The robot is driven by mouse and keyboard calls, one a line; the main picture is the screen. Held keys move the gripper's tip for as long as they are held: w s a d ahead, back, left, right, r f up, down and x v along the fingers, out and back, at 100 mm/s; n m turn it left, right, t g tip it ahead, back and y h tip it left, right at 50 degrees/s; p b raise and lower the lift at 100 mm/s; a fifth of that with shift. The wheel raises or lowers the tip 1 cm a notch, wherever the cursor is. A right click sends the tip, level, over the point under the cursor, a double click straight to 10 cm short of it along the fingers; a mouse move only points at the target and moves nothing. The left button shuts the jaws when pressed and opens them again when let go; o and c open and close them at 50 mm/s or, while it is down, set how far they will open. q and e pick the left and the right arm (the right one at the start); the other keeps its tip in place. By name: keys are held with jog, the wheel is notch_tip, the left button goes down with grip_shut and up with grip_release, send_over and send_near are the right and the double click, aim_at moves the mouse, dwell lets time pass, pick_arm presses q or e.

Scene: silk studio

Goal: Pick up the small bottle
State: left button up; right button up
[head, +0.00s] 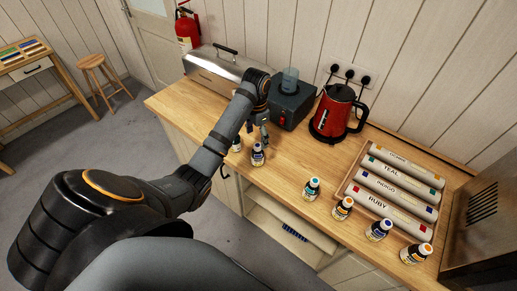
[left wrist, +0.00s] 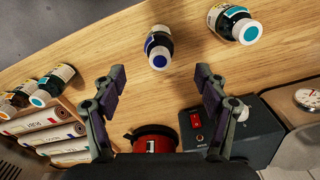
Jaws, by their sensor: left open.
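Several small dark bottles with coloured caps stand along the front of the wooden counter (head: 287,165). A blue-capped bottle (head: 257,155) stands upright near my left gripper (head: 263,132). In the left wrist view this bottle (left wrist: 158,47) lies just beyond the gap between the fingertips (left wrist: 159,76), apart from both. The left gripper is open and empty. The pictures do not single out one bottle. My right gripper is not in view.
A red kettle (head: 333,112) and a dark appliance (head: 291,106) stand behind the gripper. A metal case (head: 213,72) is at the back left. A tray of labelled rolls (head: 391,193) and more bottles (head: 342,208) are to the right. The counter between is clear.

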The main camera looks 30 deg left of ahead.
aim_at(258, 144)
pick_arm(q)
notch_tip(258, 144, down, 4)
jog(key=b, duration=0.2)
jog(key=shift+w+b, duration=0.1)
jog(key=shift+b, duration=0.3)
jog(key=shift+w+f+b, duration=0.3)
jog(key=shift+w+f, duration=0.15)
jog(key=shift+f, duration=0.1)
jog(key=shift+s+f+b, duration=0.2)
jog(key=shift+f+b, duration=0.2)
jog(key=shift+b, duration=0.05)
jog(key=f+b, duration=0.3)
jog(key=f, duration=0.1)
jog(key=shift+s+d, duration=0.1)
jog(key=shift+s, duration=0.15)
jog(key=shift+w, duration=0.1)
jog(key=shift+c, duration=0.2)
jog(key=shift+r, duration=0.1)
jog(key=c, duration=1.3)
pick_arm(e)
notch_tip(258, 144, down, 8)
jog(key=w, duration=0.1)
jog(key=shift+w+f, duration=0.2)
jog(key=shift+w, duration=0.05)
